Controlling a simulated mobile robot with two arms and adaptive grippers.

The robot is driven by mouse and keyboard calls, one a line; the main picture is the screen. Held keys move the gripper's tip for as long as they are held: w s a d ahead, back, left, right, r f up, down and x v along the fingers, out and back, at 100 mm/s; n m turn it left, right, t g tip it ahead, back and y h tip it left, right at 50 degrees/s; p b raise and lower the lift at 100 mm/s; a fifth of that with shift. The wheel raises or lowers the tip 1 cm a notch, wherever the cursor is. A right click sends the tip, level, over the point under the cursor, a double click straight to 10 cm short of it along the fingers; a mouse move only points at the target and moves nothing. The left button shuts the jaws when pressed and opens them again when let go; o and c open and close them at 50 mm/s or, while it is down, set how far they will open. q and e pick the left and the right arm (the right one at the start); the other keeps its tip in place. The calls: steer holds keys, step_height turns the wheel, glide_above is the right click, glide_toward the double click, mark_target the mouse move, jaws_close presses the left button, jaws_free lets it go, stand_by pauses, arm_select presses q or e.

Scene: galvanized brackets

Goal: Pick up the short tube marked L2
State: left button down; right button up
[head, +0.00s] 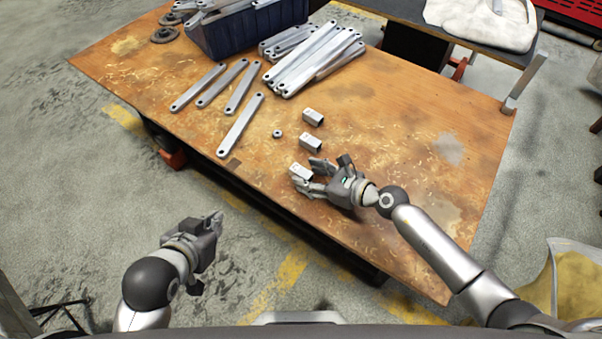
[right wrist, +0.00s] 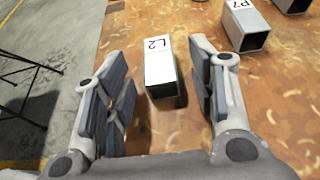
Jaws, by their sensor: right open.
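The short tube marked L2 (right wrist: 160,68) is a pale square tube with a white label on top, lying on the brown worktable (head: 400,215). It also shows in the head view (head: 299,171) near the table's front edge. My right gripper (head: 309,177) is open around it. In the right wrist view, its fingers (right wrist: 157,85) stand left and right of the tube, with a gap on both sides. My left gripper (head: 207,240) hangs empty over the floor in front of the table; I cannot tell how far its fingers are apart.
The tube marked P7 (right wrist: 246,25) lies just beyond L2, and another short tube (head: 313,117) lies further back. A small ring (head: 277,133) is left of them. Long brackets (head: 241,125) and a blue bin (head: 207,42) fill the back. The table's right side is clear.

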steer(key=c, duration=1.1)
steer(key=shift+r, duration=0.15)
